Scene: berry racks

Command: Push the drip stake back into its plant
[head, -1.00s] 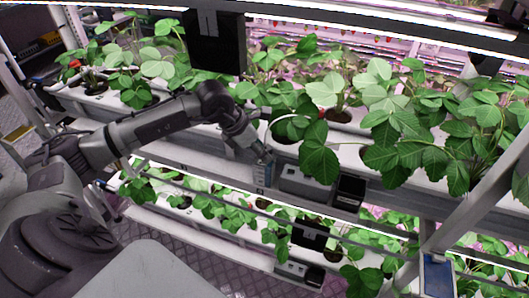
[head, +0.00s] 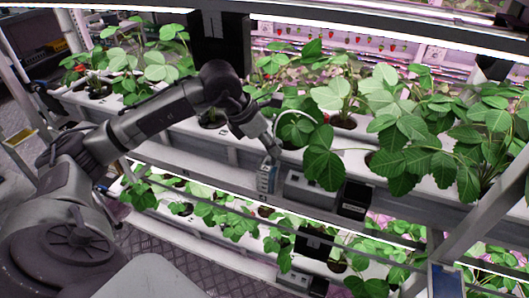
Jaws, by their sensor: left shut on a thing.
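My left gripper (head: 272,148) is at the front edge of the white growing gutter (head: 387,163), beside a strawberry plant (head: 297,128). It is shut, its fingertips small and dark. What it holds is too small to see clearly; it appears to be the drip stake, with a thin white drip tube (head: 287,115) arching from beside the fingers toward the leaves on the right. The stake's tip is not visible. Leaves hide much of the plant's base. My right gripper is not in view.
Leafy plants crowd the gutter to the right, around a dark planting hole (head: 345,122). A grey box (head: 308,190) and a black box (head: 354,199) are on the gutter's front below the gripper. A lower plant row (head: 205,212) runs beneath. A black panel (head: 221,40) hangs behind my arm.

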